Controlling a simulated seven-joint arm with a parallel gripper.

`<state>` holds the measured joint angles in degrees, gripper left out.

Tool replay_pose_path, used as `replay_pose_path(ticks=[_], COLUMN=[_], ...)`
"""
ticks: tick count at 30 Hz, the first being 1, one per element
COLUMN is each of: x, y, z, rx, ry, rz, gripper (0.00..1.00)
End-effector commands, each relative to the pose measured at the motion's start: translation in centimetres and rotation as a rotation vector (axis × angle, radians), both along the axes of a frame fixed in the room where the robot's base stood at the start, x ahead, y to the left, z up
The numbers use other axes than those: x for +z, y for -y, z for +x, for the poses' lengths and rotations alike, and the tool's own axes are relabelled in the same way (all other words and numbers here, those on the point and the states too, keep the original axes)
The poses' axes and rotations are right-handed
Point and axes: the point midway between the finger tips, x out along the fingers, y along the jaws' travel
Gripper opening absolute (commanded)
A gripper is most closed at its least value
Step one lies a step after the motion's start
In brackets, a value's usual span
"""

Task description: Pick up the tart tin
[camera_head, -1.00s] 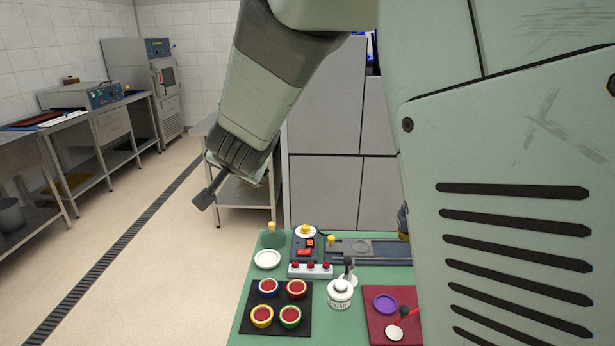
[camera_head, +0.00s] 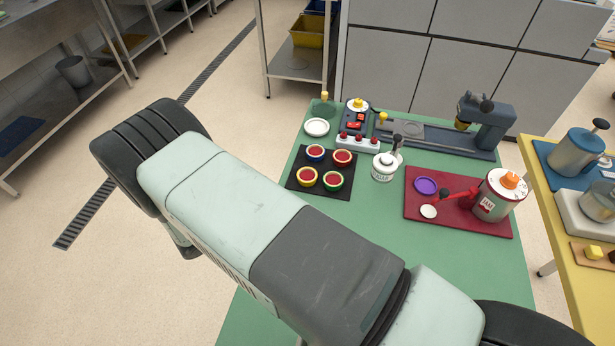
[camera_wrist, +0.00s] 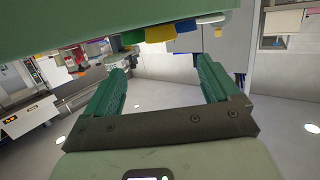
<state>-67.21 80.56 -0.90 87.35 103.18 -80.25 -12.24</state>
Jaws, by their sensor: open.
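Several round tins with red filling stand on a dark tray (camera_head: 320,193) on the green table. I cannot tell which one is the tart tin. My gripper (camera_wrist: 162,75) is open in the wrist view, with two green fingers wide apart and nothing between them. It points at floor and cabinets, away from the tray. In the head view my arm crosses to the left and front of the tray, and the fingers are not clearly visible.
Behind the tray are a white dish (camera_head: 317,127) and a control box (camera_head: 358,142). A sugar jar (camera_head: 384,170) stands to its right, then a red mat (camera_head: 415,211) with a purple disc (camera_head: 426,186) and a jam pot (camera_head: 495,199). A press (camera_head: 487,122) stands at the back right.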

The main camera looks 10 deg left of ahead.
Motion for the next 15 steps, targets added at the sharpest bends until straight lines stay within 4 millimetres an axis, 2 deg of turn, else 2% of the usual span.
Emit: replay_pose_path(ticks=[9, 15], x=[-0.9, -1.3], y=[2.5, 3.2], z=[3.7, 5.0], rx=[-0.003, -0.001], ry=[0.001, 0.000], rz=[-0.001, 0.000], gripper=[0.89, 0.89])
